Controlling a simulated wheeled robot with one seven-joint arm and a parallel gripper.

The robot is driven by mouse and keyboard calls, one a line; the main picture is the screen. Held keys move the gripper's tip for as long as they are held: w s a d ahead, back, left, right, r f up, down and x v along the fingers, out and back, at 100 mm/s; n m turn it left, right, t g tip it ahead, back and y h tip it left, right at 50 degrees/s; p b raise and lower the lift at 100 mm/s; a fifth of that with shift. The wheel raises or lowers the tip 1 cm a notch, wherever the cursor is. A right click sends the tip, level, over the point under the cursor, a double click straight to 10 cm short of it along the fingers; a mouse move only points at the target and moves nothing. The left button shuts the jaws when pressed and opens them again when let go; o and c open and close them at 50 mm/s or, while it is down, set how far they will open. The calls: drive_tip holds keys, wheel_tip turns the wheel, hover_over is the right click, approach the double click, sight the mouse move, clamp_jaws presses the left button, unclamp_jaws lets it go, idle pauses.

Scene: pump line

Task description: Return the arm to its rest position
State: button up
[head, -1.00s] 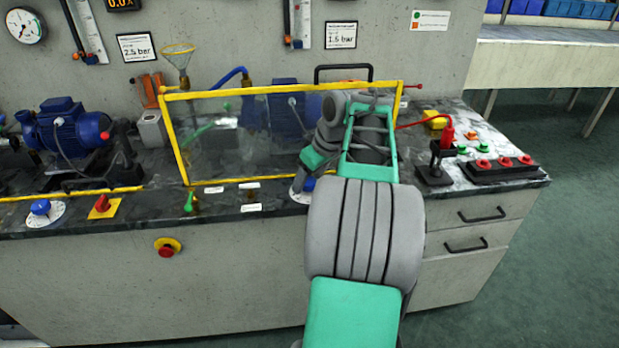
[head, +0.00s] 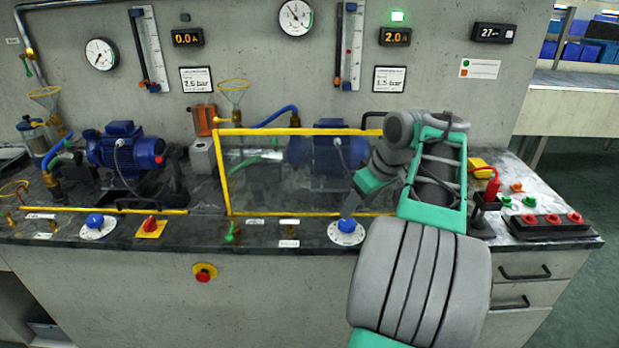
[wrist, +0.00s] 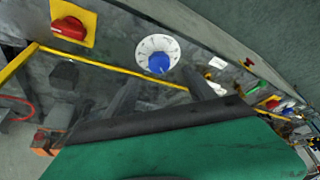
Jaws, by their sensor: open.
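My arm reaches over the right half of the bench in the head view. My gripper (head: 350,207) points down just above a blue knob (head: 347,226) on a round white dial at the bench's front edge. In the wrist view the two dark fingers of my gripper (wrist: 162,84) stand apart with nothing held between them. The blue knob (wrist: 159,63) shows just beyond the fingertips, and I cannot tell whether they touch it.
A yellow-framed clear guard (head: 228,180) stands behind and left of my gripper, before a blue pump (head: 333,152). A red-handled lever (head: 487,195) and a red-button box (head: 550,226) stand right. A red emergency button (head: 205,272) is on the front panel.

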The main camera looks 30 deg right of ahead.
drive_tip(key=a+r+p, duration=0.3)
drive_tip(key=a+p, duration=0.2)
drive_tip(key=a, duration=0.7)
drive_tip(key=a+r+p, duration=0.4)
drive_tip(key=a+p, duration=0.1)
drive_tip(key=a, duration=0.8)
drive_tip(key=s+a+f+g+p, duration=0.1)
drive_tip(key=s+a+f+p, duration=0.1)
drive_tip(key=s+a, duration=0.4)
drive_tip(key=shift+s+a+f+m+p, duration=0.25)
drive_tip(key=shift+s+f+m+p, duration=0.15)
drive_tip(key=shift+s+p, duration=0.3)
drive_tip(key=shift+w, duration=0.1)
